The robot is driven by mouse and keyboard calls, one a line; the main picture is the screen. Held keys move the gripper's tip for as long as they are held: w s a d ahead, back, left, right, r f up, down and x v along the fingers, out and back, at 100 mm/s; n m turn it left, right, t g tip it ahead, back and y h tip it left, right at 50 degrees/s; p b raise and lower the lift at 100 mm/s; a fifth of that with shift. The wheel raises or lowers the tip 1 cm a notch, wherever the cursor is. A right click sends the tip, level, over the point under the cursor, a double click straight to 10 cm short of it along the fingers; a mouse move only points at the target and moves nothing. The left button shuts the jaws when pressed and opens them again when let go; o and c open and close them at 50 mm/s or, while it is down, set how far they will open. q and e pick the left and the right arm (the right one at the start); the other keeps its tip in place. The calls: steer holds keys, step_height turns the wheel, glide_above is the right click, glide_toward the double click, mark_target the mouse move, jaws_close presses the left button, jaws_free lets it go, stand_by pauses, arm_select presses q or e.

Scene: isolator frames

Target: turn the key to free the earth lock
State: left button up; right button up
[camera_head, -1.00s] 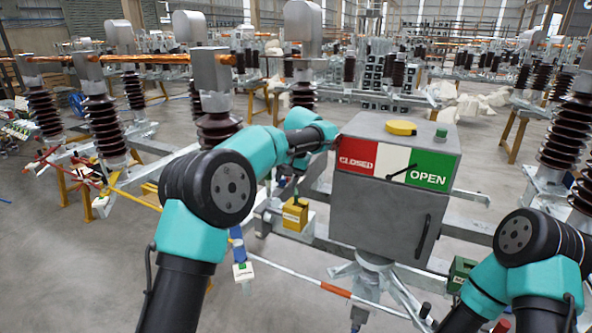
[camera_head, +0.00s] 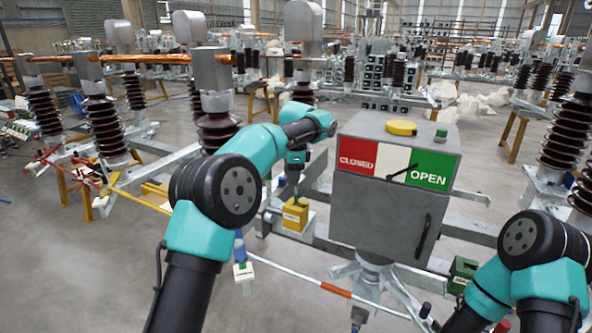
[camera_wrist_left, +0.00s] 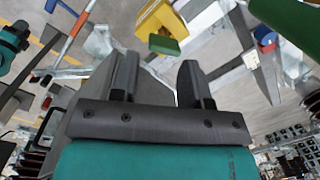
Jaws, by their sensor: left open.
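A yellow lock box (camera_head: 295,216) sits on the grey frame left of the control cabinet (camera_head: 385,215). A small green key stands on its top, partly hidden by my wrist in the head view. My left gripper (camera_head: 295,188) points down just above the box. In the left wrist view, my left gripper (camera_wrist_left: 158,70) is open and empty. The green key (camera_wrist_left: 165,45) lies just beyond the gap between its fingertips, with the yellow lock box (camera_wrist_left: 160,18) behind it. I see no contact with the key. My right gripper is not in view.
The cabinet has a red CLOSED and green OPEN plate (camera_head: 430,170) and a pointer. A green box (camera_head: 463,270) sits at its lower right. A red-white rod (camera_head: 335,290) crosses below. Brown insulators (camera_head: 100,128) stand to the left.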

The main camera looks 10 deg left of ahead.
arm_select(q)
steer(key=m, duration=0.3)
steer(key=w+m+h, duration=0.1)
steer(key=m, duration=0.2)
steer(key=r+m, duration=0.1)
steer(key=m, duration=0.1)
steer(key=shift+w+d+m, duration=0.25)
steer(key=shift+d+m, duration=0.15)
steer(key=shift+f, duration=0.1)
